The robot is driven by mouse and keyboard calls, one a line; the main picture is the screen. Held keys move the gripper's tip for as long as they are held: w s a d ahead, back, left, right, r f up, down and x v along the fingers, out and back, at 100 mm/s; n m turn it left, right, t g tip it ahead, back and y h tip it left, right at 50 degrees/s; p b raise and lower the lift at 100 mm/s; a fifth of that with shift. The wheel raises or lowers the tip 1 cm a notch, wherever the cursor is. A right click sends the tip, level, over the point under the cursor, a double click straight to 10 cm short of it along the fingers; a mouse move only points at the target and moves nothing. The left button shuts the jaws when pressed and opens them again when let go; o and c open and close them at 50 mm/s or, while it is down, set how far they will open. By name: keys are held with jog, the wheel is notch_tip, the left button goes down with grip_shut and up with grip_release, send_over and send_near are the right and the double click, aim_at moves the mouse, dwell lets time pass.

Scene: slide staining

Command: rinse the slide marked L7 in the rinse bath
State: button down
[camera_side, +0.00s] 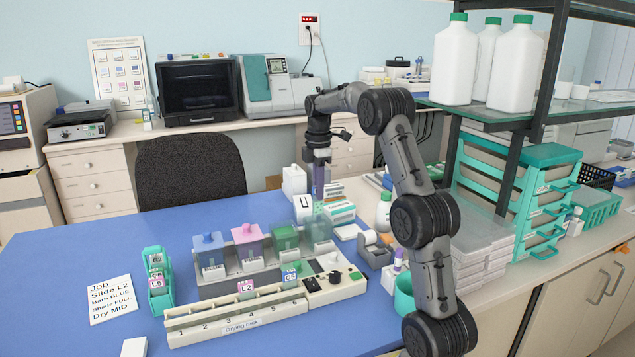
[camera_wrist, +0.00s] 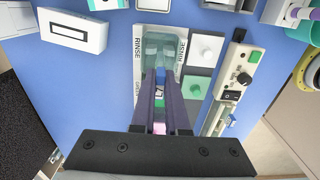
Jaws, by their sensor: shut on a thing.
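The rinse bath (camera_side: 318,229) is a clear, lidless tank at the right end of the bath row; in the wrist view its rim is marked RINSE (camera_wrist: 138,50). My gripper (camera_side: 318,203) points down over it, fingers close together at its opening, also in the wrist view (camera_wrist: 160,82). It is shut on a thin slide, mostly hidden between the fingers; its mark cannot be read, and I cannot tell how deep it is in the bath. Slides marked L2 (camera_side: 246,287) and G5 (camera_side: 291,274) stand in the drying rack (camera_side: 240,325). L5 (camera_side: 157,282) stands in the green slide holder (camera_side: 165,303).
Lidded blue (camera_side: 208,250), pink (camera_side: 247,242) and green (camera_side: 285,238) baths stand left of the rinse bath. A control box (camera_side: 335,286) is in front. A job card (camera_side: 112,298) lies left.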

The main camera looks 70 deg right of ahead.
aim_at(318, 214)
jog(key=shift+f, duration=4.05)
jog(key=shift+r, duration=4.8)
jog(key=shift+r, duration=0.1)
